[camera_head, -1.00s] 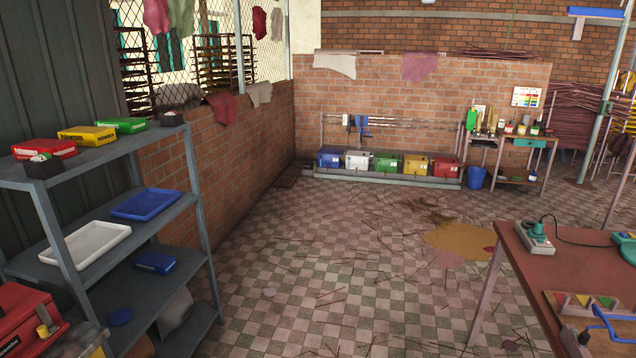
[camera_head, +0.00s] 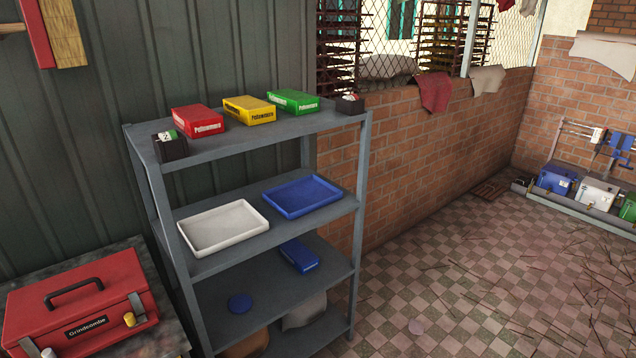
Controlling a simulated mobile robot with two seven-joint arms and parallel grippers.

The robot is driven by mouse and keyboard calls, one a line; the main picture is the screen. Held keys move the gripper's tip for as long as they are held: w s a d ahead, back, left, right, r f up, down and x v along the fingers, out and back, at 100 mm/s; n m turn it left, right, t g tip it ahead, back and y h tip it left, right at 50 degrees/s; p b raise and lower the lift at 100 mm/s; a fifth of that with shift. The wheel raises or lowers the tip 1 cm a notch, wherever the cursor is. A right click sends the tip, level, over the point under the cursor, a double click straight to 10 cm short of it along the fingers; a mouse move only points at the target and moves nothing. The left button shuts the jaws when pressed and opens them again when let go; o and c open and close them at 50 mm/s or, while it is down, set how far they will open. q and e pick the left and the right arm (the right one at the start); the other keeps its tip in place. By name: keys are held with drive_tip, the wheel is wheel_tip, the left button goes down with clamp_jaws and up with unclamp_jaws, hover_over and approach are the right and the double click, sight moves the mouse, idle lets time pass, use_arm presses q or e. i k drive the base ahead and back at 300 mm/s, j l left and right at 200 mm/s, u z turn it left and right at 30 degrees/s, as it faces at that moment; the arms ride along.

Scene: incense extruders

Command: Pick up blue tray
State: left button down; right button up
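The blue tray (camera_head: 302,196) is a shallow rectangular tray. It lies flat on the second shelf from the top of a grey metal shelf unit (camera_head: 345,208), on the right side of that shelf. A white tray (camera_head: 222,228) lies on the same shelf, just to its left. Neither of my grippers shows in the head view.
The top shelf holds red (camera_head: 198,121), yellow (camera_head: 249,110) and green (camera_head: 293,101) boxes and two small dark holders. A blue box (camera_head: 299,255) lies one shelf below the trays. A red toolbox (camera_head: 80,304) stands at the lower left. Floor (camera_head: 440,270) right of the shelves is open, with scattered sticks.

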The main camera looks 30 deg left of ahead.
sight(296, 197)
drive_tip(key=i, duration=1.7)
drive_tip(key=i+u, duration=0.45)
drive_tip(key=i+l+u, duration=0.15)
drive_tip(key=u, duration=0.25)
drive_tip(key=i+l+u, duration=0.3)
drive_tip(key=u, duration=0.15)
drive_tip(key=i, duration=0.1)
